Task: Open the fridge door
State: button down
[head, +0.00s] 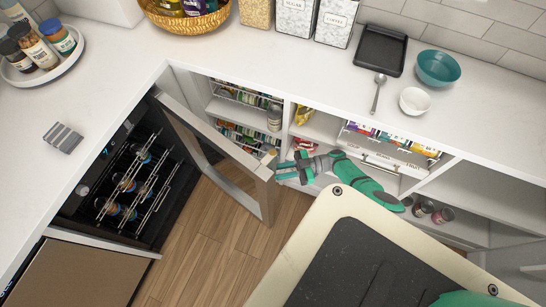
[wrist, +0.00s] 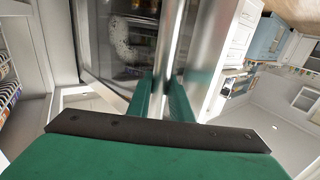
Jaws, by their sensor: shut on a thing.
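The fridge (head: 118,195) is a dark cabinet under the counter at the left of the head view, with wire racks of jars inside. Its framed door (head: 212,138) stands well open, swung out over the floor. My gripper (head: 277,168) is at the door's free edge. In the wrist view the two green fingers of my gripper (wrist: 163,92) are closed around a silver upright bar (wrist: 172,40), the door's handle. The glass of the door (wrist: 128,38) is left of the bar. The finger contact is partly hidden in the head view.
Open shelves (head: 240,110) with cans and packets lie behind the door. The white counter (head: 310,70) runs above, with a teal bowl (head: 438,67), a white bowl (head: 415,100) and a black tray (head: 380,50). Wooden floor (head: 205,230) is free below the door.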

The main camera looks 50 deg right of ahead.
jog(key=c, duration=1.6)
grip_release()
jog(key=shift+w, duration=0.1)
jog(key=shift+r, duration=0.1)
